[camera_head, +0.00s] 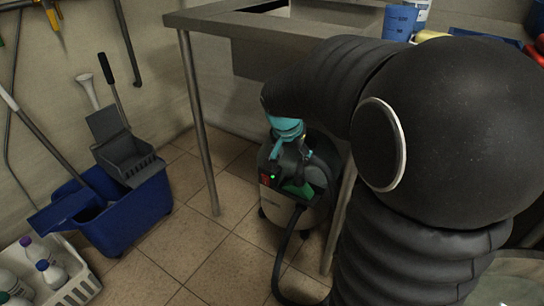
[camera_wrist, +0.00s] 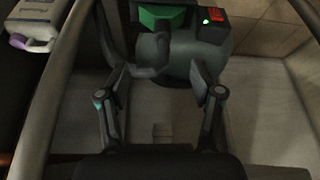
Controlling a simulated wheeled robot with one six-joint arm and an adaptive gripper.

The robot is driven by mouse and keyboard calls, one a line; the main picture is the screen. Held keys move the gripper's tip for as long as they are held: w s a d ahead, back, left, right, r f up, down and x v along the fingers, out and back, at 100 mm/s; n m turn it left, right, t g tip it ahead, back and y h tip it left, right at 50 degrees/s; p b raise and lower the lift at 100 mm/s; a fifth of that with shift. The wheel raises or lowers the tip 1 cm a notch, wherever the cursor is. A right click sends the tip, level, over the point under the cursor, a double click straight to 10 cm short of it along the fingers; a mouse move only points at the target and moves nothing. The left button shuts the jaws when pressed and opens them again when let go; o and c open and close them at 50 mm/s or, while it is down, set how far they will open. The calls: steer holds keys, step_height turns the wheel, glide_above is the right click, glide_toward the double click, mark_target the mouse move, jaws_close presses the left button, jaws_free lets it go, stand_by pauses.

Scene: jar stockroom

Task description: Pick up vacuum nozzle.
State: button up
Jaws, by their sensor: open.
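A vacuum cleaner (camera_head: 274,205) with a dark top, a pale lower body and a red switch with a lit green light stands on the floor under the metal table in the head view. My arm covers part of it. Its dark hose (camera_head: 279,256) runs down to the floor. My gripper (camera_wrist: 158,72) is open in the wrist view, its two fingers apart. The vacuum's rounded grey body (camera_wrist: 178,54) with its green part shows just beyond and between the fingertips. I cannot clearly tell the nozzle from the other dark parts; nothing is visibly gripped.
The metal table (camera_head: 207,20) and its leg (camera_head: 199,125) stand close around the vacuum. A blue mop bucket (camera_head: 127,222) and a white crate (camera_head: 82,285) with bottles are at left. Tiled floor (camera_head: 190,245) is free between bucket and vacuum. A pale jug (camera_wrist: 38,25) shows in the wrist view.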

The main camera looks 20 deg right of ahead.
mark_target(299, 173)
steer(key=shift+m, duration=0.7)
steer(key=x, duration=0.6)
steer(key=w+b+x, duration=0.1)
steer(key=x, duration=0.5)
steer(key=d+b+x, duration=0.1)
steer(key=x, duration=0.5)
steer(key=shift+w+d+r, duration=0.1)
steer(key=shift+w+r, duration=0.2)
steer(key=shift+w, duration=0.1)
jaws_close()
steer(key=shift+r+p, duration=0.8)
steer(key=shift+r, duration=4.25)
